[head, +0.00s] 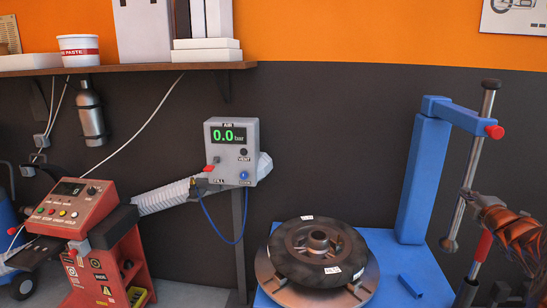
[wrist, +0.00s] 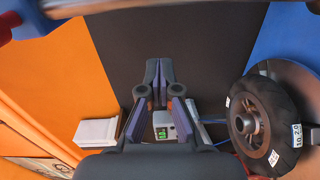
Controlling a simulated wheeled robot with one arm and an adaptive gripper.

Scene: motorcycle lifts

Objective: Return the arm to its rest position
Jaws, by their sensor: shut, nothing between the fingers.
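My gripper (wrist: 159,70) shows in the wrist view, with its two dark fingers together at the tips and nothing between them. It is in the air, and its tips point toward the dark lower wall. The air box (wrist: 163,125) with a green display shows past the finger linkage. In the head view an orange-brown, dark-banded part sits at the right edge beside the tyre changer's shaft; I cannot tell whether it is mine.
A tyre (head: 318,251) lies flat on the blue tyre changer, below its blue post (head: 423,180). The air box (head: 232,151) stands left of it, with a hanging blue hose. A red balancer (head: 82,208) stands at left. A shelf (head: 130,68) runs above.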

